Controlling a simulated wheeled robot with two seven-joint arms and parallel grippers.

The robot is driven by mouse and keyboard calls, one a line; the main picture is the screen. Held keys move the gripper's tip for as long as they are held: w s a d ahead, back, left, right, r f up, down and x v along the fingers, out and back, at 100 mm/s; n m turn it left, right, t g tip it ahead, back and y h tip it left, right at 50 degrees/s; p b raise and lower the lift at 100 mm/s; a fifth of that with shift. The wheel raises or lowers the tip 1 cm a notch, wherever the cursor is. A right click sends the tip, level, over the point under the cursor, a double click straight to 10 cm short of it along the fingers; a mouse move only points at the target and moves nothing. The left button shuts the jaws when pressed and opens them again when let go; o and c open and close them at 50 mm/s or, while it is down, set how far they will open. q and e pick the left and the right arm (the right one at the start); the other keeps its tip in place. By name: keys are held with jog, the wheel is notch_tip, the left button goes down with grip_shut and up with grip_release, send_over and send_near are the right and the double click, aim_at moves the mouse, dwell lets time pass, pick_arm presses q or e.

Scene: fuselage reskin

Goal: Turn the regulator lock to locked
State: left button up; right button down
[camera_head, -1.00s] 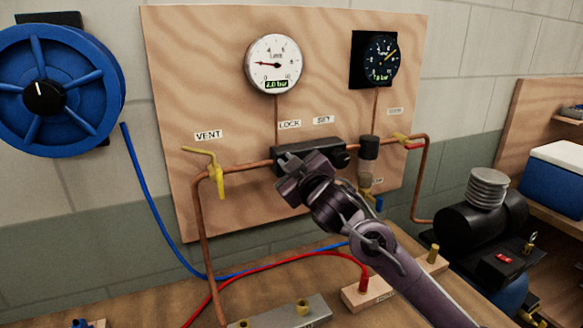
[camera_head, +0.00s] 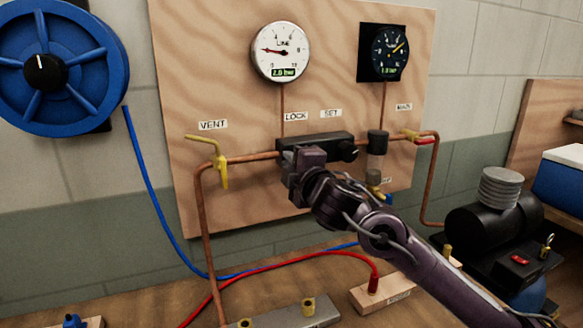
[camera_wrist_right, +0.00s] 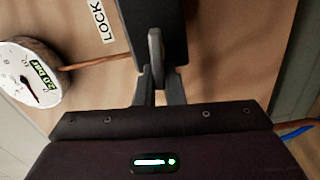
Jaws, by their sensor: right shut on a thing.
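The regulator (camera_head: 330,143) is a black block on the copper pipe of the plywood panel, with a LOCK label (camera_head: 296,117) and a SET label (camera_head: 331,113) above it. My right gripper (camera_head: 296,154) is at the block's left end, below the LOCK label. In the right wrist view its fingers (camera_wrist_right: 160,85) are shut on a small grey lever, the regulator lock (camera_wrist_right: 155,48), which stands out against the black block. In the head view my gripper hides the lock, so its exact setting cannot be told. My left gripper is not in view.
The yellow vent handle (camera_head: 221,165) is left of the regulator. The line gauge (camera_head: 281,52) is above. Red and blue hoses cross the bench below.

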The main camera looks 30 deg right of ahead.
jog(key=shift+a+f+n, duration=0.1)
jog(key=shift+f+n, duration=0.25)
jog(key=shift+n, duration=0.25)
jog(key=shift+b, duration=0.3)
jog(key=c, duration=1.5)
grip_release()
jog(key=shift+s, duration=0.1)
jog(key=shift+r, duration=0.1)
jog(key=s, duration=0.7)
jog(key=shift+s+a, duration=0.2)
jog(key=shift+s, duration=0.2)
